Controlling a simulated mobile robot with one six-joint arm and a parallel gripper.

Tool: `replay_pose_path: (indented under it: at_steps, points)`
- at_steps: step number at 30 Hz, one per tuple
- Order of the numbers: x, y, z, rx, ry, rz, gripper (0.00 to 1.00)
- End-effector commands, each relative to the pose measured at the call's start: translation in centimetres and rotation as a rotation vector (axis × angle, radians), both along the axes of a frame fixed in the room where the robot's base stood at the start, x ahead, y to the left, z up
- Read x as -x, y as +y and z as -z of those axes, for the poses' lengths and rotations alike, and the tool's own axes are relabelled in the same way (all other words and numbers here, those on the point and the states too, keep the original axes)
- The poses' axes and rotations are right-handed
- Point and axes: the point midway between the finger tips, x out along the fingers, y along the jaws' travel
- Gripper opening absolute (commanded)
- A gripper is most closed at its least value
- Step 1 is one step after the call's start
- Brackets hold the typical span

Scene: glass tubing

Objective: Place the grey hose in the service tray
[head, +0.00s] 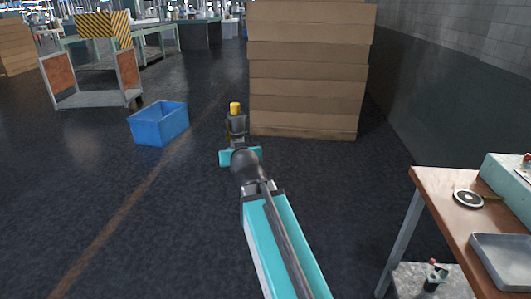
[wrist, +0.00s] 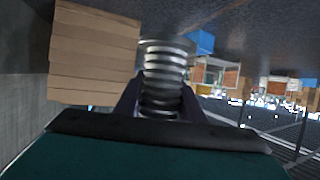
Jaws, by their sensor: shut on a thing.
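My gripper (head: 237,128) is stretched out ahead over the dark floor, left of the cardboard-coloured stack. In the wrist view my gripper (wrist: 162,92) is shut on a ribbed, silver-grey piece, the grey hose (wrist: 164,66), which sticks out between the two dark fingers. In the head view a small yellow piece (head: 235,107) shows at the gripper's far end; I cannot tell whether it belongs to the hose. A shallow grey tray, apparently the service tray (head: 503,258), lies on the wooden-topped bench at the right, cut by the frame edge and well apart from my gripper.
The tall brown stack (head: 310,75) stands close right of my gripper. A blue crate (head: 160,124) is on the floor at left, near a cart (head: 95,98). Floor between stack and bench is open.

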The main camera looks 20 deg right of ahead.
Motion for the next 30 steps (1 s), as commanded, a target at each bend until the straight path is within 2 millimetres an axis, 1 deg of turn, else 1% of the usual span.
replay_pose_path:
  at_steps: [1,6,9,12,17,30]
  points:
    - [-0.4,2.0,-0.4,0.000,-0.003,-0.038,0.00]
    - [-1.2,7.3,-1.3,0.000,-0.004,-0.143,0.00]
    - [-1.4,9.6,-1.6,0.000,-0.004,-0.187,0.00]
    - [-1.5,11.1,-1.8,0.000,-0.003,-0.216,0.00]
    - [-1.5,12.0,-1.9,0.001,-0.002,-0.234,0.00]
    - [-1.5,12.0,-2.0,0.000,-0.002,-0.234,0.00]
